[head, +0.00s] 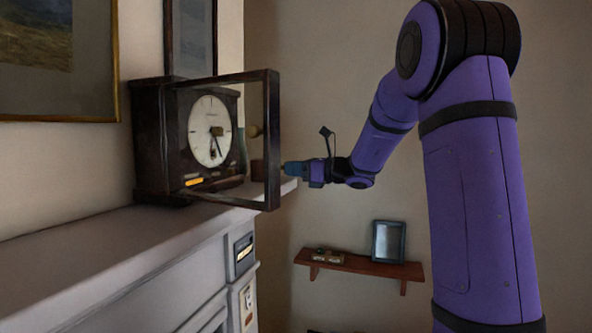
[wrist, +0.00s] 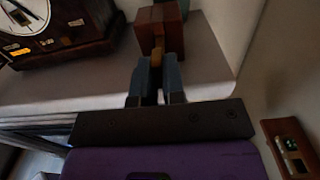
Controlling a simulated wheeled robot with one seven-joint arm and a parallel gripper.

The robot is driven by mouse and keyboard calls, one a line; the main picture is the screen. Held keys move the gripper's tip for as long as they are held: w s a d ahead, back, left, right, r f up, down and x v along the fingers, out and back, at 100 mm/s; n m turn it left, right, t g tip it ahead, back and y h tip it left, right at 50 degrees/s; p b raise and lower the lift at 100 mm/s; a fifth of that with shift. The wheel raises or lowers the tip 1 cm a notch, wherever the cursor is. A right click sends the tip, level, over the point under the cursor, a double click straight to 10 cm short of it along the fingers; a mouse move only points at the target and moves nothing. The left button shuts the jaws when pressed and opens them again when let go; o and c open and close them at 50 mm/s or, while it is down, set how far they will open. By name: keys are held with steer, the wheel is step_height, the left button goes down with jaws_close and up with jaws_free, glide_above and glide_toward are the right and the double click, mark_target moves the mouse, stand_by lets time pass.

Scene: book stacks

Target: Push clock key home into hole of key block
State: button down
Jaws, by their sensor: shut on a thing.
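The key block (wrist: 160,25) is a reddish-brown block on the mantel shelf, straight ahead of my gripper in the wrist view. In the head view the block (head: 257,171) shows partly, behind the open clock door's frame. My gripper (wrist: 155,78) is shut on the clock key (wrist: 156,60), a small brass-coloured piece between the blue-grey fingertips. The key's far end meets or nearly meets the block's near face; how deep it sits in the hole is hidden. In the head view my gripper (head: 288,168) is at the mantel's right end.
A dark wooden clock (head: 160,140) stands on the mantel (head: 90,245), its square-framed door (head: 272,120) swung open close to my gripper. It also shows in the wrist view (wrist: 70,40). A lower wall shelf (head: 360,264) holds a picture frame (head: 388,241) and small items.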

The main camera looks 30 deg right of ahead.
steer(key=shift+x, duration=1.25)
steer(key=c, duration=1.1)
jaws_free()
steer(key=v, duration=1.1)
